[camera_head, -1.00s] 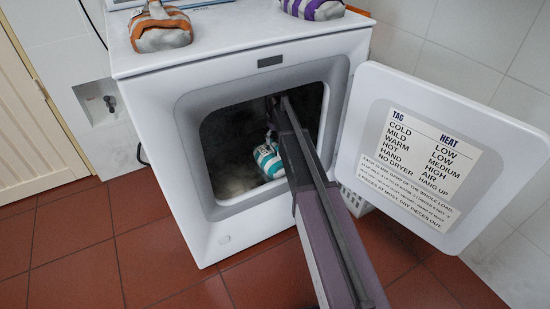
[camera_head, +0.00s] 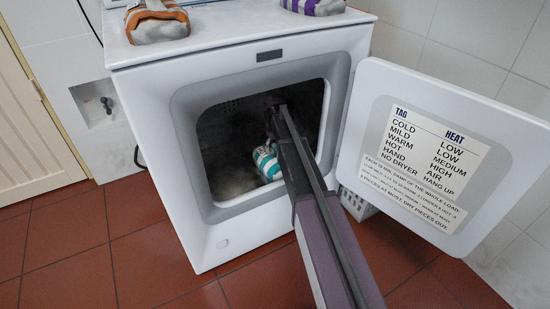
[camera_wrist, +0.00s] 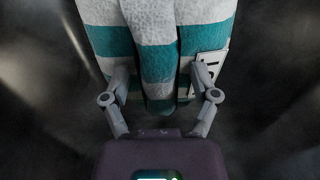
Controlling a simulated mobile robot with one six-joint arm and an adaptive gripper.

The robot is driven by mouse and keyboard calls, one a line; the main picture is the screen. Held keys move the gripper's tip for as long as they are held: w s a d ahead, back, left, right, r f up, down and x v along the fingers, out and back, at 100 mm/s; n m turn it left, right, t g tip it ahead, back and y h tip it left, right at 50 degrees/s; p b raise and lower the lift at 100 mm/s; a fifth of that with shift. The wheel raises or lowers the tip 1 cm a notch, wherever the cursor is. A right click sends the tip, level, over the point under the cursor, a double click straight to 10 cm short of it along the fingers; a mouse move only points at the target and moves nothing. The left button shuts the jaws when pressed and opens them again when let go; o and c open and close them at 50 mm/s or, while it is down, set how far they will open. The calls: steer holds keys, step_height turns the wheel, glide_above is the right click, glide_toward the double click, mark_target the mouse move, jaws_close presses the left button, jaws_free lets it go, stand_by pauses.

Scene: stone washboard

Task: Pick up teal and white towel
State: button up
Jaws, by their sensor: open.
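The teal and white striped towel (camera_head: 266,160) lies inside the dryer drum, partly hidden by my arm in the head view. In the wrist view the towel (camera_wrist: 160,45) fills the top middle, with a small white tag at its right side. My gripper (camera_wrist: 160,85) is open, its two fingers at the towel's near end, one toward each side. I cannot tell whether the fingers touch the cloth. The head view does not show the fingers clearly.
The white dryer (camera_head: 160,150) has its round-cornered opening around my arm. Its open door (camera_head: 370,150) stands to the right, bearing a printed label. An orange and white towel (camera_head: 157,22) and a purple and white towel (camera_head: 315,5) lie on top. A white basket (camera_head: 357,205) is partly hidden behind the door.

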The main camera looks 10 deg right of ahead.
jaws_close()
stand_by(0.3)
steer(key=shift+r, duration=0.15)
step_height(320, 180, up, 2)
steer(key=p, duration=0.3)
steer(key=shift+r, duration=0.25)
steer(key=s+a+r+p, duration=0.2)
steer(key=s+a, duration=0.1)
steer(key=s, duration=1.2)
steer(key=shift+s+a, duration=0.2)
steer(key=shift+s, duration=0.1)
steer(key=shift+r, duration=0.1)
